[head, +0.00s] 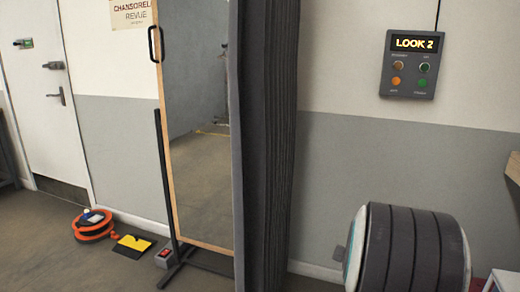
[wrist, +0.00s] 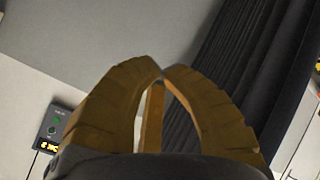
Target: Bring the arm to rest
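My gripper (wrist: 162,70) shows in the wrist view, with two ribbed yellow-brown fingers rising from a dark base. Their tips come together at the top, and nothing is held between them. The gripper is not in the head view. Behind it are a grey wall and a dark pleated curtain (wrist: 236,62) at the right; I cannot tell how far off they are.
In the head view, the dark curtain (head: 268,150) hangs beside a wood-framed standing mirror (head: 195,130). A control panel (head: 411,65) reading "LOOK 2" is on the wall. An orange cable reel (head: 94,232) and a yellow-black item (head: 133,245) lie on the floor near a white door (head: 38,95).

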